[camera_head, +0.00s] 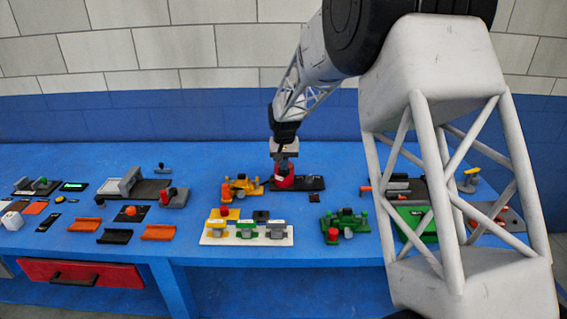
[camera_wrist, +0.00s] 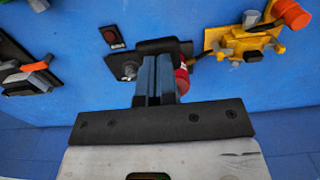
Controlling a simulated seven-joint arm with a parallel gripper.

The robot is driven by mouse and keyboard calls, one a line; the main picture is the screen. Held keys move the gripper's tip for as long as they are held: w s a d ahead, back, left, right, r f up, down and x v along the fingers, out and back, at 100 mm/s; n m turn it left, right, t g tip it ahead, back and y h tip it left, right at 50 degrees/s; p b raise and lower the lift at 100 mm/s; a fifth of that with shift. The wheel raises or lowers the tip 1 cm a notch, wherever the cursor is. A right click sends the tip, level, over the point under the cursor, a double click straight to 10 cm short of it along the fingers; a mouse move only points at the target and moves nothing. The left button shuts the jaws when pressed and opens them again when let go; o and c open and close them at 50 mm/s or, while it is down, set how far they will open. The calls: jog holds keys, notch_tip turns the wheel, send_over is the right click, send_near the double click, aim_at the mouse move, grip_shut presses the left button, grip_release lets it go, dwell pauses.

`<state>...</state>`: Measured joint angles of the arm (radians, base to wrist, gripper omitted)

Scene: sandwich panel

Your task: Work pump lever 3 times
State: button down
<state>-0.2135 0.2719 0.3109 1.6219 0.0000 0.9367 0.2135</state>
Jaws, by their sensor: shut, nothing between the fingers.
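The likely pump is a red cylinder (camera_head: 285,182) on a black base plate (camera_head: 312,183), near the middle of the blue table. In the wrist view the red cylinder (camera_wrist: 182,82) shows beside my fingers, and the black base (camera_wrist: 118,62) lies behind them. My gripper (camera_head: 284,158) points down directly over the pump, its fingers shut with nothing between them. In the wrist view my gripper (camera_wrist: 157,62) covers the middle of the pump. I cannot make out the lever clearly, nor whether my fingers touch it.
A yellow device (camera_head: 242,186) stands close left of the pump. A white panel with coloured blocks (camera_head: 246,240) lies in front, and a green device (camera_head: 344,223) at front right. A small black plate with a red button (camera_wrist: 114,37) lies near the pump base. Bare table lies behind.

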aim_at(284, 174)
jog(key=shift+f, duration=2.3)
jog(key=shift+r, duration=0.1)
dwell(0.5)
jog(key=shift+r, duration=3.75)
